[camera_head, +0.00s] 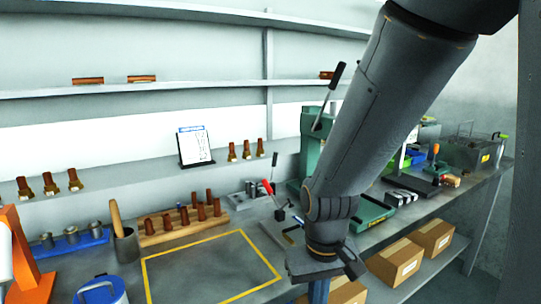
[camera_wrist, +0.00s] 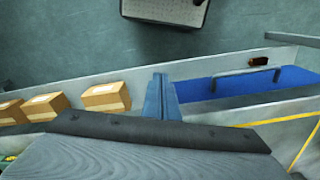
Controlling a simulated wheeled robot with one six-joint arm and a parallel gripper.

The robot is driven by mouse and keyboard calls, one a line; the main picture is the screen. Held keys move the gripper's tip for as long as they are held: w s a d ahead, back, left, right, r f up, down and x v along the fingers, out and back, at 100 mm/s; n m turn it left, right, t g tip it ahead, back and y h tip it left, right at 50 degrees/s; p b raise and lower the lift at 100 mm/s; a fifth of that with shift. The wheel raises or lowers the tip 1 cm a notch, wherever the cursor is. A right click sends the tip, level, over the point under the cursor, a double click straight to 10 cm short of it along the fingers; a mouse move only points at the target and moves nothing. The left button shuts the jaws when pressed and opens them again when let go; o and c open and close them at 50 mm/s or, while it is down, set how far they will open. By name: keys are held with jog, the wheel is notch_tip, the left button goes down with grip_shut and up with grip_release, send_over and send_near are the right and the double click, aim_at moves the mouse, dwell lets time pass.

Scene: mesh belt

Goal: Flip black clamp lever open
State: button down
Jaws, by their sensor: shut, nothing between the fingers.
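A small upright black lever (camera_head: 274,163) stands on the bench in the head view, beside a lever with a red grip (camera_head: 268,188). A longer black-gripped lever (camera_head: 337,76) tilts at the green press, partly behind my arm. I cannot tell for sure which black lever is the clamp's. My gripper (camera_wrist: 161,97) is shut and empty, its blue fingers together in the wrist view. In the head view it hangs near the bench's front edge, apart from the levers. No clamp lever shows in the wrist view.
A yellow-outlined area (camera_head: 210,268) on the bench is clear. A wooden rack (camera_head: 180,226) with brown pegs stands behind it. The green press (camera_head: 312,150) stands partly behind my arm. Cardboard boxes (camera_head: 396,262) sit on the lower shelf. Grey floor (camera_wrist: 60,45) shows beyond the bench in the wrist view.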

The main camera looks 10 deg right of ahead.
jog(key=w+a+r+n+t+h+p, duration=0.1)
jog(key=w+r+t, duration=0.1)
jog(key=w+r, duration=0.6)
jog(key=w+a+r+n+t+p, duration=0.2)
jog(key=w+r, duration=0.7)
jog(key=w, duration=1)
jog(key=w+a+r+n+t+h+p, duration=0.1)
jog(key=w+r+t+p, duration=0.1)
jog(key=w+r, duration=0.7)
jog(key=w, duration=0.4)
jog(key=shift+w+a+n+h, duration=0.2)
jog(key=shift+a+n+h, duration=0.1)
jog(key=shift+n, duration=0.1)
jog(key=w+d+f+p, duration=0.5)
jog(key=w+f, duration=0.2)
jog(key=f, duration=0.2)
jog(key=shift+d, duration=0.3)
jog(key=shift+w+d, duration=0.1)
